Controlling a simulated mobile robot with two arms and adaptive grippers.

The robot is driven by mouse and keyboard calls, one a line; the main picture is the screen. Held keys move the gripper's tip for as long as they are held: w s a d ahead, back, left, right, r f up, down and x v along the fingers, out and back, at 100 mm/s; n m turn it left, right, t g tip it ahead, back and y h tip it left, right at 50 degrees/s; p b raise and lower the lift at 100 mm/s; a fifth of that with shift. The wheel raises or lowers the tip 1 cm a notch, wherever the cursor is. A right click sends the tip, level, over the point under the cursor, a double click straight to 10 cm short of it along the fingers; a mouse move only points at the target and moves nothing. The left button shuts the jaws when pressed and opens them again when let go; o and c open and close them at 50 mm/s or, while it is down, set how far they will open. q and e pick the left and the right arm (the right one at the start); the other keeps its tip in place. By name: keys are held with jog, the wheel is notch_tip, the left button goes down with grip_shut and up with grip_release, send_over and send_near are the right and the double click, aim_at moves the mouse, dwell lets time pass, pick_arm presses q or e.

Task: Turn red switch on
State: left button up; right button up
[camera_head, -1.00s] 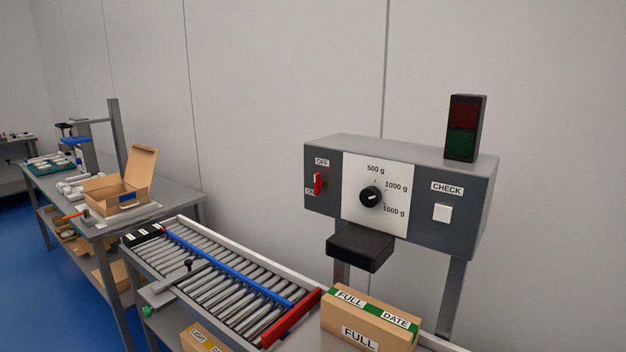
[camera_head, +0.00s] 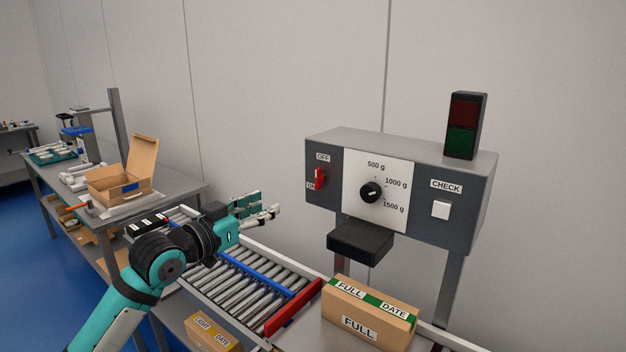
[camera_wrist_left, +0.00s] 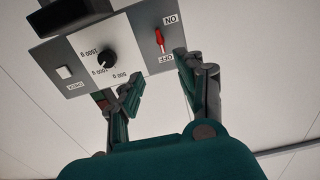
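The red switch (camera_head: 320,178) is on the left part of the grey control box (camera_head: 398,144), with an OFF label above it and an ON label at its lower left. The switch also shows upside down in the left wrist view (camera_wrist_left: 160,41). I cannot surely tell which way its lever is set. My left gripper (camera_head: 268,206) is in front and to the left of the box, above the roller conveyor, apart from the switch. In the left wrist view its fingers (camera_wrist_left: 158,78) are spread with nothing between them. My right gripper is in neither view.
A black block (camera_head: 360,238) juts out below the dial (camera_head: 371,191). A white button (camera_head: 440,209) is on the box's right. A FULL carton (camera_head: 370,312) stands below. The roller conveyor (camera_head: 240,290) has a red bar (camera_head: 293,307). An open carton (camera_head: 121,182) stands at left.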

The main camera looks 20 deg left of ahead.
aim_at(316, 178)
pick_arm(q)
jog(key=p+x, duration=0.2)
jog(key=x, duration=0.6)
jog(key=p+x, duration=0.3)
jog(key=x, duration=0.5)
jog(key=shift+w+r, duration=0.15)
jog(key=shift+r, duration=0.1)
jog(key=shift+w+d+f, duration=0.1)
jog(key=shift+w+d, duration=0.1)
jog(key=shift+w, duration=0.4)
jog(key=shift+c, duration=0.3)
grip_shut()
